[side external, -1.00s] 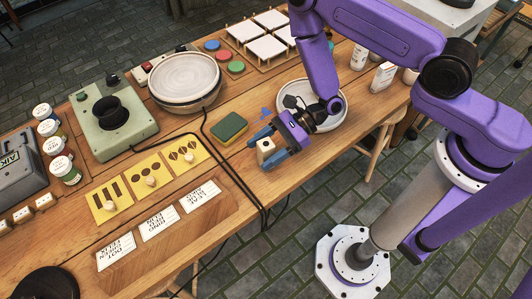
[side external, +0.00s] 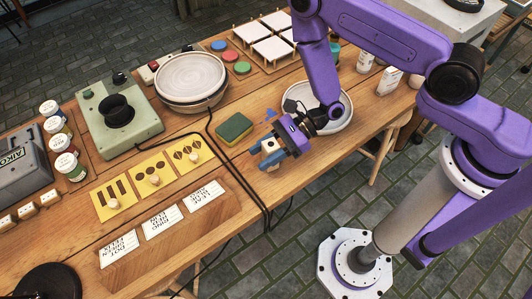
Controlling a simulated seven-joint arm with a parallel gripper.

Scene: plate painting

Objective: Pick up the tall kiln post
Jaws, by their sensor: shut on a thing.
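My gripper (side external: 271,153) is over the front part of the wooden table, right of the green sponge. Its blue fingers are shut on a small cream block, which looks like the kiln post (side external: 269,147).
The sponge (side external: 234,127) lies just left of my gripper. A white plate (side external: 340,112) is behind my wrist. Yellow stencil cards (side external: 154,176) and a black cable (side external: 232,172) lie to the left.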

